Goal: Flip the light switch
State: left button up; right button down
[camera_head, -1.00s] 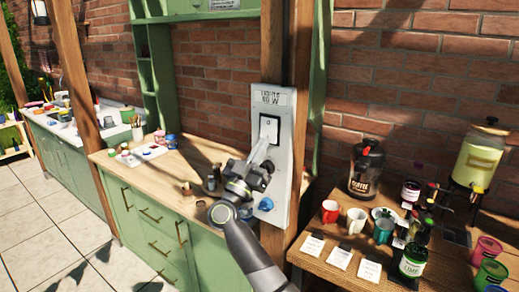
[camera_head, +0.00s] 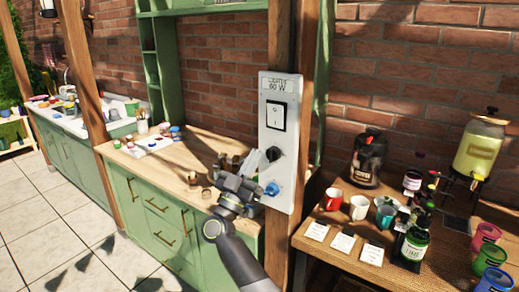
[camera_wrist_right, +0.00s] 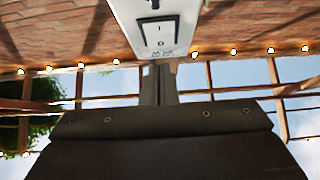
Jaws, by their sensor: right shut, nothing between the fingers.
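The light switch (camera_head: 279,116) is a white rocker in a black frame on a pale panel (camera_head: 300,150), fixed to a wooden post. The switch also shows in the right wrist view (camera_wrist_right: 158,30), beyond the fingertips. Which way the rocker is tipped is too small to tell. My right gripper (camera_head: 259,160) is below and left of the switch in the head view, apart from it. Its fingers are shut with nothing between them, as the right wrist view (camera_wrist_right: 160,82) also shows. My left gripper is not in view.
A wooden counter (camera_head: 195,170) lies left. A table (camera_head: 325,258) with mugs, a dark jar (camera_head: 368,160) and a drink dispenser (camera_head: 477,153) stands right.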

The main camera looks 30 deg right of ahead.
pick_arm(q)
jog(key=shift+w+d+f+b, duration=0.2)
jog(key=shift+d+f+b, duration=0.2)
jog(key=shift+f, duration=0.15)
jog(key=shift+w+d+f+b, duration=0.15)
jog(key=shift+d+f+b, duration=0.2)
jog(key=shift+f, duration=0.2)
pick_arm(e)
jog(key=shift+g, duration=0.3)
jog(key=f, duration=0.1)
jog(key=a+f, duration=0.2)
jog(key=f, duration=0.1)
jog(key=shift+s, duration=0.4)
jog(key=shift+a, duration=0.1)
